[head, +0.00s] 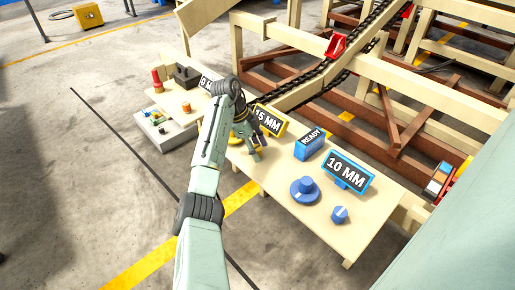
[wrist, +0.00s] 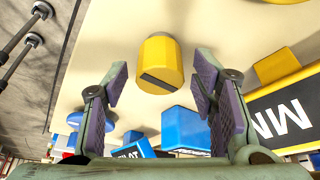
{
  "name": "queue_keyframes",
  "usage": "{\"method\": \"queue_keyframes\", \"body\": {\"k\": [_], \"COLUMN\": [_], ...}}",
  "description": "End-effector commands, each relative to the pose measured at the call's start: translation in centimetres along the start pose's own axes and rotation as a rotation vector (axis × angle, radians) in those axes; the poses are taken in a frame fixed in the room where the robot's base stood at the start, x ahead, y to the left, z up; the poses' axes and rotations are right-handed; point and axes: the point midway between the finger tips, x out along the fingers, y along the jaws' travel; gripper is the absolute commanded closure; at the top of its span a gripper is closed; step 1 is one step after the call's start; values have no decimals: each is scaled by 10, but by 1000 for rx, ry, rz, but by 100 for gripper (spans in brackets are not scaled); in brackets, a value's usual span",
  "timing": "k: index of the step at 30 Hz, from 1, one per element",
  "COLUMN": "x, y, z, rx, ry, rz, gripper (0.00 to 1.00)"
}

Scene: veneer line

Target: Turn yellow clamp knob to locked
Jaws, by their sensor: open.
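The yellow clamp knob (wrist: 160,62) shows in the wrist view, a yellow cylinder with a dark stripe on its near edge. It stands on the pale table top (wrist: 110,40). My gripper (wrist: 160,78) is open, with one finger on each side of the knob in the picture. Gaps show between knob and fingers, and nothing is held. In the head view my gripper (head: 258,148) is low over the table beside the yellow 15 MM sign (head: 269,120).
A larger yellow disc (wrist: 287,2) lies at the wrist view's top edge. Right of my gripper in the head view stand a blue READY box (head: 310,143), a blue 10 MM sign (head: 347,171), a blue dial (head: 304,190) and a small blue knob (head: 340,214).

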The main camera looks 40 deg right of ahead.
Motion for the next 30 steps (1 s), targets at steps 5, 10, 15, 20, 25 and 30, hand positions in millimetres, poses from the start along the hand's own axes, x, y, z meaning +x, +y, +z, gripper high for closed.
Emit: {"method": "queue_keyframes", "body": {"k": [5, 10, 15, 20, 25, 30], "x": [-3, -25, -62, -94, -114, -120], "y": [0, -1, -1, 0, 0, 0], "z": [0, 0, 0, 1, 1, 0], "rx": [-1, -1, 0, -1, -1, 0], "ry": [0, -1, -1, -3, -2, -1], "rz": [-1, -4, -3, -3, -1, 0], "gripper": [48, 48, 48, 48, 48, 48]}}
